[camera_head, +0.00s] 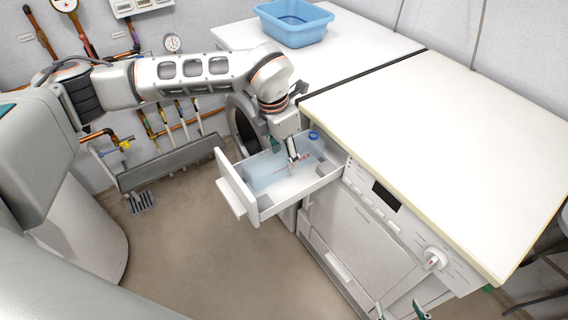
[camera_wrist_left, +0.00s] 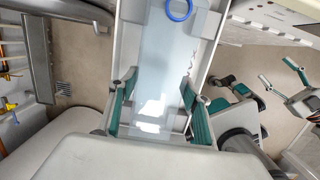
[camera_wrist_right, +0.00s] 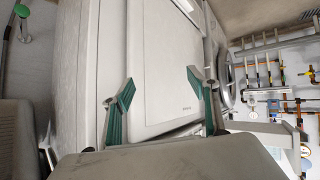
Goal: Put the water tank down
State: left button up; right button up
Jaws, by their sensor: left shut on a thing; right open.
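The water tank (camera_head: 266,172) is a clear, pale-blue container with a blue ring cap, sitting within the outline of a pulled-out white drawer (camera_head: 237,187). Whether it rests on the drawer floor cannot be told. My left gripper (camera_head: 292,155) points down into the drawer and is shut on the tank. In the left wrist view the tank (camera_wrist_left: 165,62) runs between its green finger pads, with the ring at the top. My right gripper (camera_wrist_right: 162,83) is open and empty, in front of a white appliance panel. Its fingertips show at the bottom right of the head view (camera_head: 400,311).
A white worktop (camera_head: 440,140) above the machines is bare beside the drawer. A blue basin (camera_head: 293,22) stands on the far worktop. A round machine door (camera_head: 243,125) hangs open behind the drawer. Pipes and a grey trough (camera_head: 165,165) line the wall. The floor in front is clear.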

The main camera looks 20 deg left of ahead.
pick_arm(q)
notch_tip(320, 180, down, 4)
jog(key=shift+r, duration=0.1)
jog(key=shift+f, duration=0.2)
jog(key=o, duration=1.4)
jog(key=shift+c, duration=0.2)
jog(key=shift+o, duration=0.2)
